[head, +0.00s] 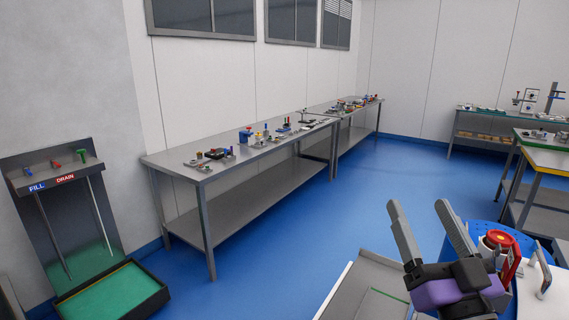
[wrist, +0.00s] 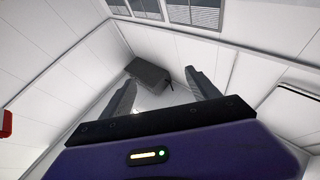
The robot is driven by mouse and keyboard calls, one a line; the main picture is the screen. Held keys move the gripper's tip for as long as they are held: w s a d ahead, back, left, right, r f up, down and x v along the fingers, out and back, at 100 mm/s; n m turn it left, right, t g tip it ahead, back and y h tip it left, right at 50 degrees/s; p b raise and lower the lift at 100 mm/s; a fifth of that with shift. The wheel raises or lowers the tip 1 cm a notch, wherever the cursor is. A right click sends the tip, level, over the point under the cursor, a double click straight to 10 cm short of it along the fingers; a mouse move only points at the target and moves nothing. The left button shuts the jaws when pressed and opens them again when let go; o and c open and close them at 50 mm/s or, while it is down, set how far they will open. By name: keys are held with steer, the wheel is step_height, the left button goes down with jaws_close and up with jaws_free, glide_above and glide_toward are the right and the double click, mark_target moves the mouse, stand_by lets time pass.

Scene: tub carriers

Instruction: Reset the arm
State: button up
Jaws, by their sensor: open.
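My gripper (head: 422,226) is at the lower right of the head view. Its two grey fingers are spread apart and point up, with nothing between them. Its black and purple body is below the fingers. In the wrist view my gripper (wrist: 160,90) also shows open and empty. Behind the fingers there are only white wall panels, windows and a dark grey box-like thing (wrist: 148,74) high in the room.
A blue round tub (head: 485,233) with a red-and-yellow fitting stands close by my gripper. A long steel bench (head: 175,165) with small parts runs along the wall. A fill-and-drain station (head: 60,180) with a green tray is at left. Blue floor (head: 335,205) lies clear between.

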steer(key=s+f+g, duration=0.3)
steer(key=s+f, duration=0.6)
steer(key=s, duration=0.4)
steer(key=s+f+g+h, duration=0.1)
steer(key=s+f+g, duration=0.1)
steer(key=s+f, duration=0.8)
steer(key=s+a+f+g+h, duration=0.1)
steer(key=s+f+g, duration=0.2)
steer(key=s+f, duration=0.6)
steer(key=s, duration=0.8)
steer(key=shift+s+f+g, duration=0.15)
steer(key=shift+s+g, duration=0.15)
